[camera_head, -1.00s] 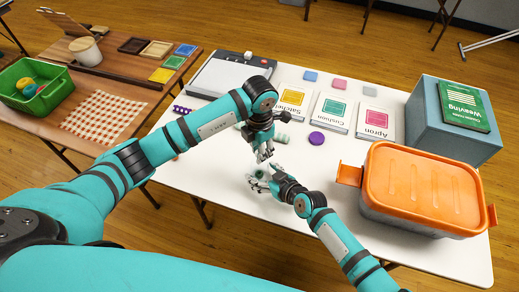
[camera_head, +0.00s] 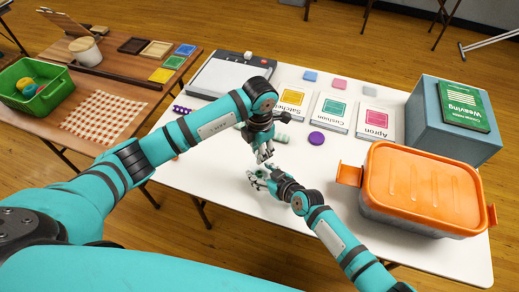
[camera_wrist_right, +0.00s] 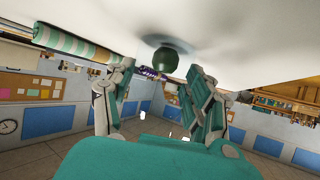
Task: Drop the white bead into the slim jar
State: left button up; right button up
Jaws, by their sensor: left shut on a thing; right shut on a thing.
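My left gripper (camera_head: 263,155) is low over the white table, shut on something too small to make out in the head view. My right gripper (camera_head: 256,178) is just in front of it, close to the table, and it also shows in the right wrist view (camera_wrist_right: 163,85). There its two fingers stand on either side of a dark green round-ended thing (camera_wrist_right: 166,61), which is close to the white surface. I cannot tell if this is the slim jar. I cannot make out the white bead; the fingers hide much.
A purple disc (camera_head: 316,138) and striped roll (camera_head: 281,138) lie beyond the grippers. Cards and a paper trimmer (camera_head: 225,76) are at the back. An orange-lidded box (camera_head: 420,188) and a blue box (camera_head: 452,135) stand right. The table's front edge is close by.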

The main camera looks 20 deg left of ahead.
pick_arm(q)
jog(key=shift+f, duration=0.45)
dwell(0.4)
jog(key=shift+f, duration=0.4)
jog(key=shift+f, duration=0.4)
dwell(0.4)
jog(key=o, duration=0.8)
jog(key=shift+c, duration=0.2)
jog(key=shift+r, duration=0.1)
